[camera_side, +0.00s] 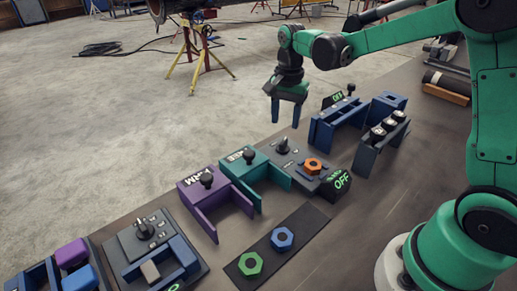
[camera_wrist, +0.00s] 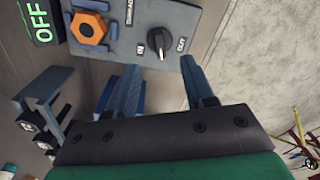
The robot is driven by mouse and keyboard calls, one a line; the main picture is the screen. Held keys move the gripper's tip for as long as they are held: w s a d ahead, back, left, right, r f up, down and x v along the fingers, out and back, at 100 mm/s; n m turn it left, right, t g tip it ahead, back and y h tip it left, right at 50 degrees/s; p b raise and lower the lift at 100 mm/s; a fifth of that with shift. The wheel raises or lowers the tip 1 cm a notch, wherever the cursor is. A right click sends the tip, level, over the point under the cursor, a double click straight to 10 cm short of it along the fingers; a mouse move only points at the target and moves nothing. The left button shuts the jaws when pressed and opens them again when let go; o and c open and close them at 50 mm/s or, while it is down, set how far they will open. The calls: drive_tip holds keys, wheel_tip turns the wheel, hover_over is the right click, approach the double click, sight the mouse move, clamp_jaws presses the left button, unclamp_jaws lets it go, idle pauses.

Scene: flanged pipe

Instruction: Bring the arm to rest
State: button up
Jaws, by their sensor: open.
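My gripper (camera_side: 287,116) hangs fingers down above the far edge of the work table, with its two blue fingers apart and nothing between them. In the wrist view the gripper (camera_wrist: 160,85) also shows open and empty. Beyond its fingers is a grey panel (camera_wrist: 185,18) with a black knob (camera_wrist: 156,40) between IN and OUT marks. An orange hex nut (camera_wrist: 88,28) sits on that panel, and it also shows in the side view (camera_side: 312,166). A green OFF display (camera_side: 341,182) stands beside it.
A dark mat (camera_side: 296,247) holds a green nut (camera_side: 250,263) and a blue nut (camera_side: 282,238). Purple (camera_side: 200,182), teal (camera_side: 237,160) and blue (camera_side: 326,130) brackets line the table. A grey panel with a knob (camera_side: 144,229) is at front left. Concrete floor (camera_side: 110,130) lies beyond the table.

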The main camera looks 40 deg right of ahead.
drive_tip(key=s+a+r+n+t, duration=0.4)
drive_tip(key=s+a+n+t, duration=0.2)
drive_tip(key=s+n, duration=0.4)
drive_tip(key=shift+s+r+n+t, duration=0.2)
drive_tip(key=shift+s+n+t, duration=0.25)
drive_tip(key=shift+n, duration=1.25)
drive_tip(key=shift+w, duration=0.1)
